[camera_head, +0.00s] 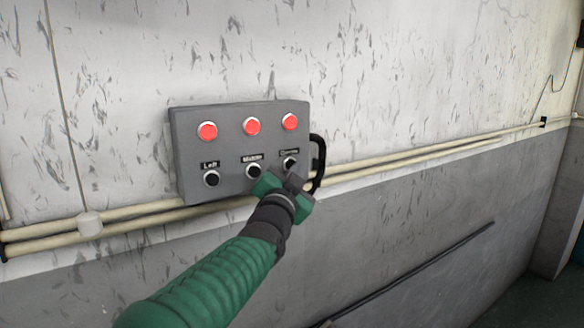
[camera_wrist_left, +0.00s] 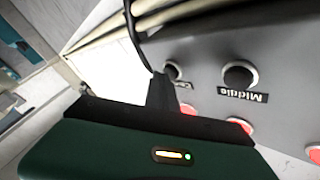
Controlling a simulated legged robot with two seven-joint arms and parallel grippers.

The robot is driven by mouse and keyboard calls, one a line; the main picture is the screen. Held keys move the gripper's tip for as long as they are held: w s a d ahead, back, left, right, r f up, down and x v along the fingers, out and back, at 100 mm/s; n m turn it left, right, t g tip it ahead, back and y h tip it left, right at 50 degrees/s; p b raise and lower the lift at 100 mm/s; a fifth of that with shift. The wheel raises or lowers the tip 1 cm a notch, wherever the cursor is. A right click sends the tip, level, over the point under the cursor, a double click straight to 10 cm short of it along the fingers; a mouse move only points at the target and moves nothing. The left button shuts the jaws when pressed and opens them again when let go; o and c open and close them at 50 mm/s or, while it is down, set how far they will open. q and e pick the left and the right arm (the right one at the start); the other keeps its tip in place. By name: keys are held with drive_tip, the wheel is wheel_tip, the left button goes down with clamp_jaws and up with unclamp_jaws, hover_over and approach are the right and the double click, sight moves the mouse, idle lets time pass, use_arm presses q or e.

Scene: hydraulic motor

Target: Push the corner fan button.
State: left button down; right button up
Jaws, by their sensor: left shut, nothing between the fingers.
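A grey control box (camera_head: 226,152) on the wall carries three black buttons with labels below three red round lights. The corner fan button (camera_head: 290,162) is the rightmost black one, under a small label that is hard to read. My left gripper (camera_head: 295,177) is shut and empty, its tip just in front of and below this button. In the left wrist view the shut fingers (camera_wrist_left: 163,92) reach up beside the corner button (camera_wrist_left: 174,70), partly covering its label. I cannot tell whether they touch it. My right gripper is not in view.
The middle button (camera_head: 254,170) and the left button (camera_head: 211,178) sit to the left on the same box. A black cable (camera_head: 321,160) loops out of the box's right side. Cream pipes (camera_head: 400,160) run along the wall behind it.

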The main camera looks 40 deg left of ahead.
use_arm(q)
drive_tip(key=shift+a+r, duration=0.1)
drive_tip(key=shift+a, duration=0.1)
drive_tip(key=shift+d, duration=0.1)
drive_tip(key=shift+d+b, duration=0.2)
drive_tip(key=shift+b, duration=0.1)
drive_tip(key=s+d+p, duration=0.2)
drive_tip(key=d+p, duration=0.1)
drive_tip(key=d, duration=0.2)
drive_tip(key=shift+s+d, duration=0.25)
drive_tip(key=shift+d, duration=0.05)
